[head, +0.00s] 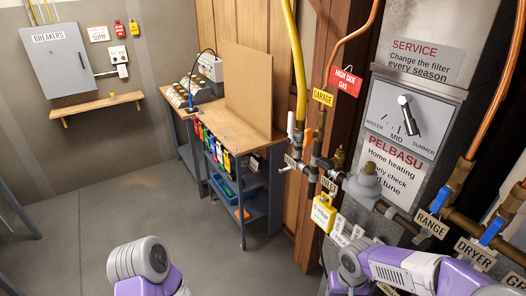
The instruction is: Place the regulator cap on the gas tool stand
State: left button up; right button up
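A grey, rounded regulator (365,183) sits on the gas piping to the right of the middle, below the dial panel. A cap-like piece shows at its top, but I cannot tell whether this is a separate cap. No stand is labelled as the gas tool stand; a wooden workbench (232,124) with tools stands at the back middle, and I cannot tell if it is the one meant. My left arm shows only as a purple and white link at the bottom, and my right arm at the lower right. Both grippers are out of view.
A small wall shelf (97,106) holds a small yellow object (112,97) below the breaker box (66,62). Pipes with blue-handled valves (440,199) and tags crowd the right. A yellow lock-like box (323,212) hangs below the inlet tag. The floor at left is mostly clear.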

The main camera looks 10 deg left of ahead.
aim_at(231, 127)
jog(key=u, duration=0.75)
jog(key=i, duration=1.3)
jog(key=u, duration=0.8)
jog(key=i, duration=1.7)
jog(key=z, duration=0.9)
jog(key=i, duration=1.35)
jog(key=z, duration=0.7)
